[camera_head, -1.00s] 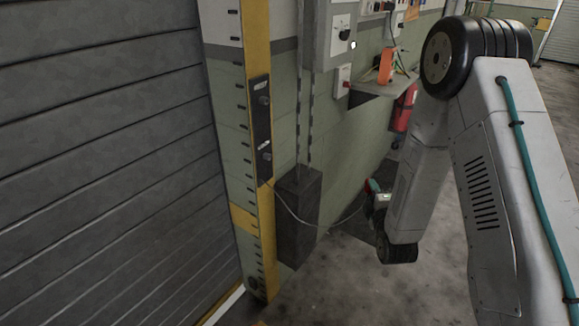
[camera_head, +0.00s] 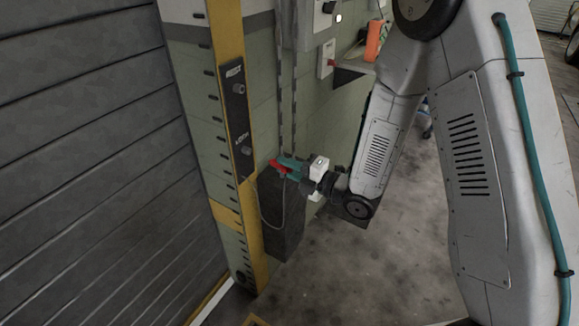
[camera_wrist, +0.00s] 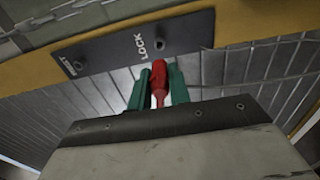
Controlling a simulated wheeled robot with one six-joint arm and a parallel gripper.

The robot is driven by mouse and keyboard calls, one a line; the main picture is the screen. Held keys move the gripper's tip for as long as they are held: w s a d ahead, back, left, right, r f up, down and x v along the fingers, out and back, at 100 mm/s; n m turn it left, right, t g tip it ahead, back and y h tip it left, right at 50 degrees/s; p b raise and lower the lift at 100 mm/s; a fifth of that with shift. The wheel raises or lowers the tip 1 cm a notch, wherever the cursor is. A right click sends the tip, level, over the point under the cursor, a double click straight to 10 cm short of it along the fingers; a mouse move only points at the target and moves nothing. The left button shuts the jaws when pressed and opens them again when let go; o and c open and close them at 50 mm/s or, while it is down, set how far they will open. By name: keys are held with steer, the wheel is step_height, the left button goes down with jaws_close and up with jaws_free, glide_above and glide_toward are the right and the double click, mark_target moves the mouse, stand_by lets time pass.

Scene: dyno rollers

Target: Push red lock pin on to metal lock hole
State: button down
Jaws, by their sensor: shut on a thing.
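My gripper (camera_head: 287,164), with green fingers, is shut on the red lock pin (camera_head: 277,168) in front of the yellow post. In the wrist view, the red pin (camera_wrist: 158,85) stands between the green fingers (camera_wrist: 159,88) and points toward the dark plate. The dark metal plate (camera_head: 236,108) is on the post, up and left of the pin in the head view. In the wrist view, the plate (camera_wrist: 110,50) shows a hole (camera_wrist: 161,45) beside the word LOCK and a second fitting (camera_wrist: 82,66) further left. The pin tip appears apart from the hole.
A thin cable (camera_head: 262,215) hangs near the pin. A dark box (camera_head: 281,225) stands against the wall below my gripper. The grey roller shutter (camera_head: 90,160) fills the left. A wall shelf (camera_head: 355,68) is up and right. Floor (camera_head: 330,285) is clear below.

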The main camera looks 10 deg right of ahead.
mark_target(271, 160)
steer(key=shift+x, duration=3.05)
steer(key=shift+w+d+m, duration=0.1)
steer(key=shift+m, duration=0.5)
steer(key=shift+x, duration=0.8)
steer(key=c, duration=1.2)
jaws_free()
steer(key=shift+c, duration=0.2)
